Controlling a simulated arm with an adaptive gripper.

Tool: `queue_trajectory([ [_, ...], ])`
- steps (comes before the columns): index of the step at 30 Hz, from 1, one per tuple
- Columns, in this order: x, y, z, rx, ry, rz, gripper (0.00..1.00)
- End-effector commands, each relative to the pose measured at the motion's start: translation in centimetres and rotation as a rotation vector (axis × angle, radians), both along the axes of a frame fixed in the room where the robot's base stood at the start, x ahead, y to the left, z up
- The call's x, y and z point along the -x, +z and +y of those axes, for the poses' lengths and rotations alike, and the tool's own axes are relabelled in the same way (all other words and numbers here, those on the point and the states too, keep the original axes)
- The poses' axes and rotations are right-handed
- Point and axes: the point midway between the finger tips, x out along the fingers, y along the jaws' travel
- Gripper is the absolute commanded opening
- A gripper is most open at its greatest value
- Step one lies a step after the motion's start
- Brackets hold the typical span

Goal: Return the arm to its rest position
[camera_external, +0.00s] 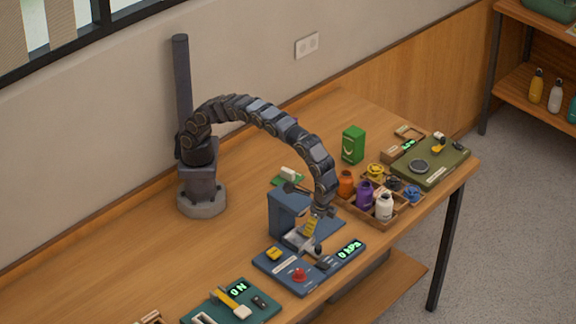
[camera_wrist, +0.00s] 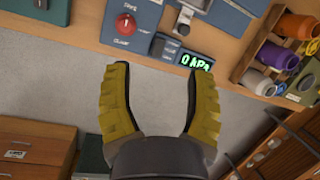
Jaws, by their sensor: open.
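My gripper (camera_external: 311,228) hangs at the end of my arched arm, over the back part of a blue pressure panel (camera_external: 282,280). In the wrist view its two yellow fingers are spread, with nothing between the fingertips (camera_wrist: 158,69). The knob also shows in the wrist view (camera_wrist: 125,23), as does the display (camera_wrist: 195,61). Whether the fingers touch the metal fixture on the panel cannot be told.
A wooden tray with orange, purple and white bottles (camera_external: 384,206) stands to the right. Behind are a green box (camera_external: 353,144) and an olive panel (camera_external: 431,164). A teal panel (camera_external: 231,304) reading ON lies at the front left. The left tabletop (camera_external: 110,275) is clear.

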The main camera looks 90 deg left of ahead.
Motion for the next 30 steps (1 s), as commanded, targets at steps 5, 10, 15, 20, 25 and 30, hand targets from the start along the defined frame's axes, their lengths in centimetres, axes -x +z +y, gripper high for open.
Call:
queue_trajectory([
  [5, -1.9, 5.2, 8.7, -0.013, 0.14, -0.038, 0.54],
  [10, -0.8, 9.0, 16.6, -0.005, 0.256, -0.053, 0.54],
  [15, 2.7, 11.5, 23.3, 0.021, 0.359, -0.053, 0.54],
  [20, 7.5, 12.7, 28.2, 0.059, 0.431, -0.052, 0.54],
  [25, 13.6, 12.7, 31.7, 0.11, 0.484, -0.048, 0.54],
  [30, 19.2, 11.6, 33.3, 0.151, 0.507, -0.046, 0.54],
])
